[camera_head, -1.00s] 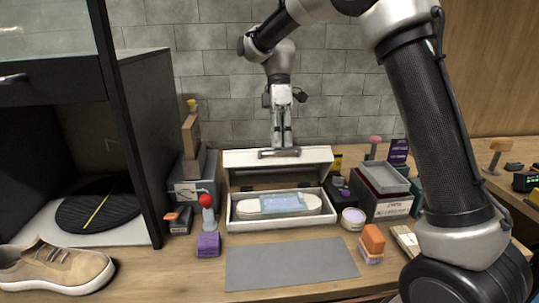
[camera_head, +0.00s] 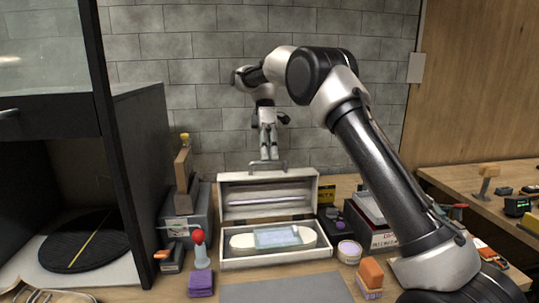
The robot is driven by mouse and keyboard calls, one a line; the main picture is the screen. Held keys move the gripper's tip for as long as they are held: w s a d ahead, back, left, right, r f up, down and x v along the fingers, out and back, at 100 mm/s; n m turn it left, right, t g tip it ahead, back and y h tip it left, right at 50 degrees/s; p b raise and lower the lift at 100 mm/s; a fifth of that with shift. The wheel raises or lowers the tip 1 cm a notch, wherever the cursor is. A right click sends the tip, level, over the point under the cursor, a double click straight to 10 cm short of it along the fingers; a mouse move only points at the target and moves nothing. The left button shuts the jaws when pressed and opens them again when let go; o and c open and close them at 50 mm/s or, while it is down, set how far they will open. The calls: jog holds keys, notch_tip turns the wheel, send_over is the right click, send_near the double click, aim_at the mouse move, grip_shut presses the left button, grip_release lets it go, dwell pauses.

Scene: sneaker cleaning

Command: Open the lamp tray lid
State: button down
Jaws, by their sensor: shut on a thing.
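The lamp tray (camera_head: 285,258) is a white box at the back of the table. Its lid (camera_head: 268,191) is hinged at the back and stands raised, its inner side with a long tube facing me. A grey handle (camera_head: 267,165) is on the lid's upper edge. My gripper (camera_head: 268,156) points down above the lid, its fingers shut on the handle. Inside the tray lies a pale rounded pad (camera_head: 243,241) with a light blue translucent piece (camera_head: 277,237) on top.
A grey mat (camera_head: 290,289) lies in front. A red-topped bottle (camera_head: 200,250) and purple block (camera_head: 201,284) stand left. A round tin (camera_head: 349,251) and orange block (camera_head: 371,272) are at right. A dark cabinet (camera_head: 125,150) bounds the left.

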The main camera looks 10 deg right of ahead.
jog(key=shift+f, duration=1.1)
jog(key=c, duration=1.2)
grip_release()
jog(key=shift+w+f, duration=0.1)
jog(key=shift+c, duration=0.2)
